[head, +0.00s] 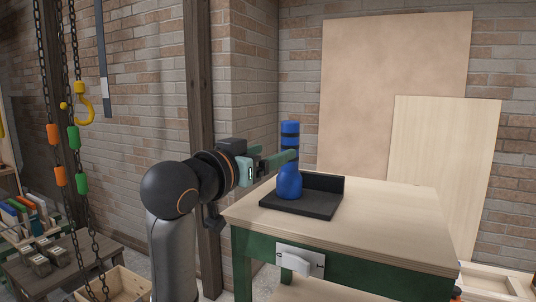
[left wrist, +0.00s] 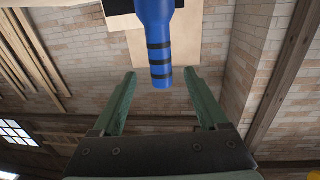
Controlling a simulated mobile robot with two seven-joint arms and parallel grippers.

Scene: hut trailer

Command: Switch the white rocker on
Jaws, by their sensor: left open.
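The white rocker (head: 295,263) sits on a pale plate on the green front of the workbench, below the top's edge. Marks flank it on the plate, but they are too small to read. My left gripper (head: 284,160) is above the bench's left part, beside the blue bottle's neck, well above the rocker. Its green fingers are apart and nothing is clamped between them. In the left wrist view the open fingers (left wrist: 160,78) point toward the dark-banded end of the blue bottle. The rocker is not visible in that view. My right gripper is not in view.
The blue bottle (head: 289,183) stands on a black tray (head: 320,207) with a raised back on the bench top (head: 385,215). The bench top's right side is clear. Chains with a yellow hook (head: 84,110) hang at left; boards (head: 445,150) lean behind.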

